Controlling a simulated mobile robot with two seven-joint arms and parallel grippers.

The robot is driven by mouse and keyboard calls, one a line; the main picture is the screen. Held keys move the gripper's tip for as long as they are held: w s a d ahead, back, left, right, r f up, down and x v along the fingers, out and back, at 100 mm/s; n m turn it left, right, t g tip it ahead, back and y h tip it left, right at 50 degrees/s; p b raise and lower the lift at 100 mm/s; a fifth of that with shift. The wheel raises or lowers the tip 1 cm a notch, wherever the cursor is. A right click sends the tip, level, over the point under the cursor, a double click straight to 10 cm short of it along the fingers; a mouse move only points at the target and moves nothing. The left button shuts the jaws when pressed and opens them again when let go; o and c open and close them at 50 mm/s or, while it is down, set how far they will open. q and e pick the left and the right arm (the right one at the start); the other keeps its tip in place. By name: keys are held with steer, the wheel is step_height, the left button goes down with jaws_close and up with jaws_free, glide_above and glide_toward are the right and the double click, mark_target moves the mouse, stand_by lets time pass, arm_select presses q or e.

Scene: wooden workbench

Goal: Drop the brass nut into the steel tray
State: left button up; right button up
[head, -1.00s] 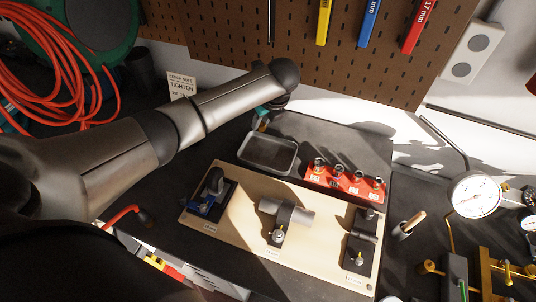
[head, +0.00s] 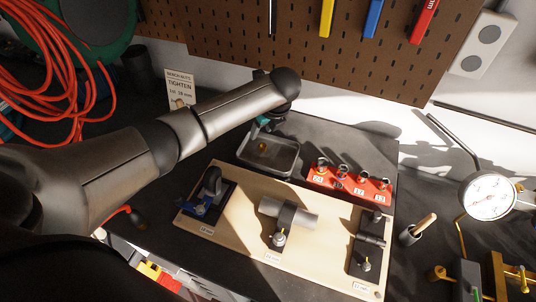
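The steel tray (head: 284,174) is a dark, shallow, rounded rectangle at the back of the bench, behind the wooden board. A small brass nut (head: 263,147) shows within the tray's outline, towards its back left. I cannot tell whether it rests on the tray floor. My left gripper (head: 261,129), with a teal part, is at the tray's back edge, just above the nut in the picture. A gap shows between them. The fingers are too small and dark to tell their opening. My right gripper is out of view.
The wooden board (head: 238,224) holds several clamped fixtures in front of the tray. A red socket rack (head: 348,186) stands right of the tray. A sign (head: 181,89) stands behind my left arm. A dial gauge (head: 490,197) is at the far right.

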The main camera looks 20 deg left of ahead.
arm_select(q)
steer(key=shift+o, duration=0.8)
steer(key=shift+r, duration=0.15)
steer(key=p+v, duration=0.1)
steer(key=v, duration=1.4)
steer(key=shift+s, duration=0.1)
